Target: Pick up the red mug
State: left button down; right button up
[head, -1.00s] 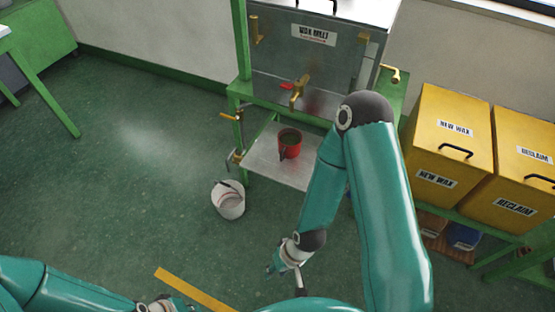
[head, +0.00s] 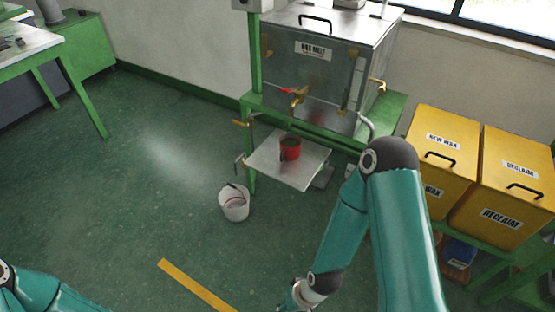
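The red mug (head: 291,150) stands upright on a grey metal shelf (head: 265,165) below the brass tap of the wax melt tank. Its inside looks dark. My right arm comes in from the lower right, and its wrist is at the bottom edge, below and well apart from the mug. The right gripper's fingers are cut off by the bottom of the picture. Of my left arm only a link shows in the bottom left corner, and its gripper is out of the picture.
The wax melt tank (head: 325,72) stands on a green frame above the shelf. A white bucket (head: 234,206) is on the floor at the shelf's left. Yellow bins (head: 503,190) stand at the right. The floor at the left is open, with a yellow stripe (head: 195,285).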

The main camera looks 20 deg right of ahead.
aim_at(290, 144)
jog(key=z, duration=0.2)
jog(key=i, duration=0.9)
jog(key=u, duration=0.1)
